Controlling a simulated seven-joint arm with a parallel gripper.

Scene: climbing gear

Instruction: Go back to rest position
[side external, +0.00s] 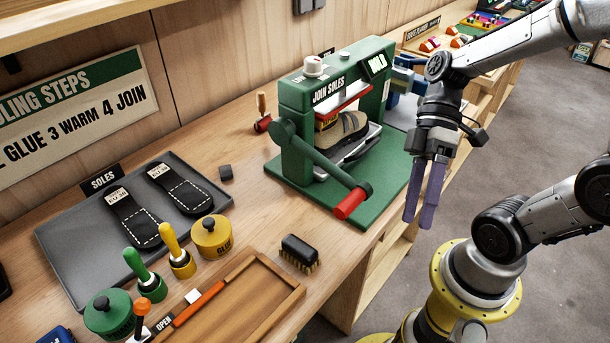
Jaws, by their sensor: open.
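My gripper (427,192) hangs with its purple fingers pointing down, just right of the green sole press, near the bench's front edge. Its fingers are apart with nothing seen between them. The green press (295,115), marked "JOIN SOLES", stands on a green base plate. Its small screen (376,66) reads "HOLD". A tan and dark shoe (341,130) sits inside the press under the red pressing plate. The press lever (318,160) slopes down to the front, and its red handle (349,204) is low, left of my gripper and apart from it.
A grey tray (80,222) holds two black soles (181,187). Green (108,314) and yellow (211,237) pots, a brush (299,251) and a wooden tray (265,325) occupy the bench's front left. Blue equipment (402,100) stands behind my gripper. Open floor lies to the right.

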